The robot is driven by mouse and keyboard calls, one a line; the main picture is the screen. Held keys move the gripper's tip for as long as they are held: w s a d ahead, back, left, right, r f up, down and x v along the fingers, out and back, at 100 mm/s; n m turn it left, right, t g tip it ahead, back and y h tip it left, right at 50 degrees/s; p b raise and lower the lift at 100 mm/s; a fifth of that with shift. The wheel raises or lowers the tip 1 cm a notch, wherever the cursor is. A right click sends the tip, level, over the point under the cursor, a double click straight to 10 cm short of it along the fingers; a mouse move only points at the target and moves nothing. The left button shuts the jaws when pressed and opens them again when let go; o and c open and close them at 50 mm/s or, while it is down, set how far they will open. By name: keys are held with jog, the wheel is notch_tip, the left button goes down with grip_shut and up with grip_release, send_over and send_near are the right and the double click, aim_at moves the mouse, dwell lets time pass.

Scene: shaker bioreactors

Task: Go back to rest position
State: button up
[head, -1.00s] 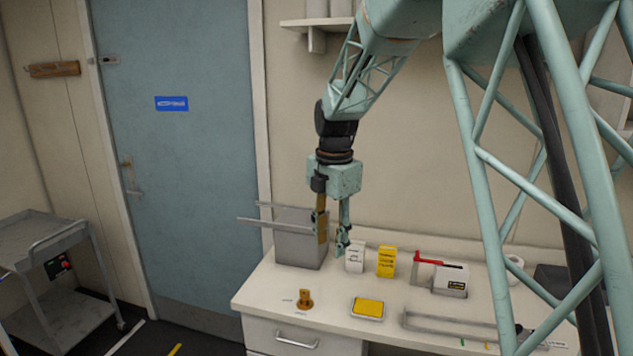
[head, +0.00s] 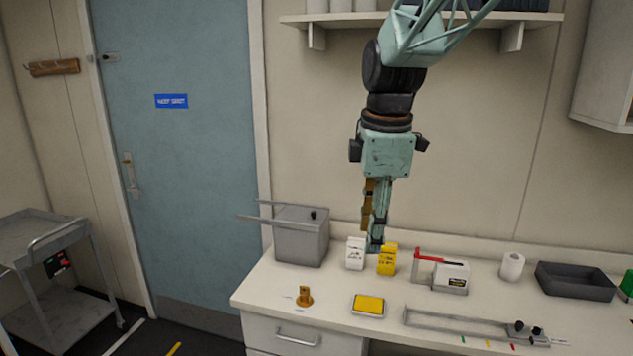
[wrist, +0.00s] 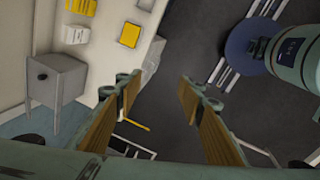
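My gripper (head: 375,245) hangs fingers-down in the head view, in front of the wall above the back of the bench. Its fingers overlap in that view, just above and in line with the white and yellow boxes. In the wrist view my gripper (wrist: 158,85) has its two wood-faced fingers spread wide apart. Nothing is between them but the dark floor far below. It holds no object.
On the bench (head: 260,295) stand a grey lidded box (head: 300,240), a white box (head: 355,254), a yellow box (head: 387,260), a brass piece (head: 304,297), a yellow pad (head: 368,305) and a red-handled device (head: 450,278). A shelf (head: 470,18) is above. A trolley (head: 45,240) stands left.

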jog(key=s+d+r+m+t+b, duration=0.1)
jog(key=s+d+r+m, duration=0.2)
jog(key=s, duration=0.6)
jog(key=s+d+r+m, duration=0.1)
jog(key=s+d+m, duration=0.2)
jog(key=s+m, duration=0.35)
jog(key=s+d+f+m+b, duration=0.1)
jog(key=s+m, duration=0.3)
jog(key=s, duration=0.6)
jog(key=s+d+f+m+t, duration=0.1)
jog(key=s+f+m, duration=0.3)
jog(key=s, duration=0.6)
jog(key=shift+s+d+b, duration=0.3)
jog(key=shift+d+b, duration=0.1)
jog(key=shift+d, duration=0.3)
